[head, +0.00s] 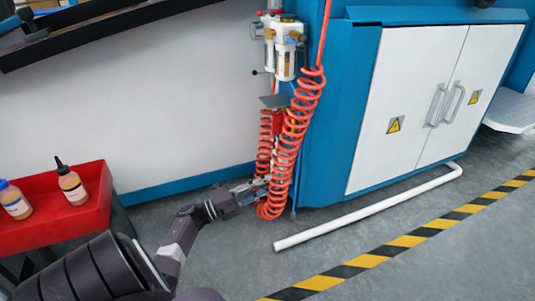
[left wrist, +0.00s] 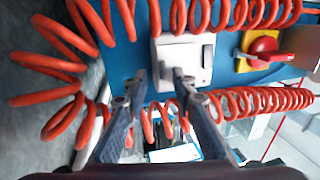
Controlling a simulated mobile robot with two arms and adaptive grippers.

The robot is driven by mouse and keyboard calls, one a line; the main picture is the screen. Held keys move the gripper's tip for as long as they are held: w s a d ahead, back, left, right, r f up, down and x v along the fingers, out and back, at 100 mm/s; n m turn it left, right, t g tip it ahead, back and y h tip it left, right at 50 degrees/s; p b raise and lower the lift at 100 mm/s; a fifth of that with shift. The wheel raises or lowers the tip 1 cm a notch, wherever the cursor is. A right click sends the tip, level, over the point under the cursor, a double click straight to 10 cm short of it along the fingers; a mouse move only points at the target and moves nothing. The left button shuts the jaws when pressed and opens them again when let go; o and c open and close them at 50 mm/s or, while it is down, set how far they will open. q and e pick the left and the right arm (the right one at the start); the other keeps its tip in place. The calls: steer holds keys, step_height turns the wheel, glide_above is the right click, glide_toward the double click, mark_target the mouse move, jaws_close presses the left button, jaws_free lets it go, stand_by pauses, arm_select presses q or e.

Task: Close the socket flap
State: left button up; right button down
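A pale grey socket box (left wrist: 184,60) is mounted on the blue panel in the left wrist view. It has a squarish cover, and I cannot tell how far its flap stands open. In the head view the box is mostly hidden behind orange coils. My left gripper (head: 252,187) is low beside the coiled hoses in the head view. In the left wrist view its two fingers (left wrist: 158,76) are apart with nothing held between them. The fingertips appear in front of the socket box's near edge; contact cannot be told. My right gripper is not in view.
Orange coiled hoses (head: 300,118) hang around the work spot and pass close to my left fingers. A red rotary switch (left wrist: 263,45) on a yellow base sits beside the socket box. A grey plate (head: 274,101) juts out above. A white pipe (head: 365,208) lies on the floor.

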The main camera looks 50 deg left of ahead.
arm_select(q)
steer(key=v, duration=1.2)
stand_by(0.3)
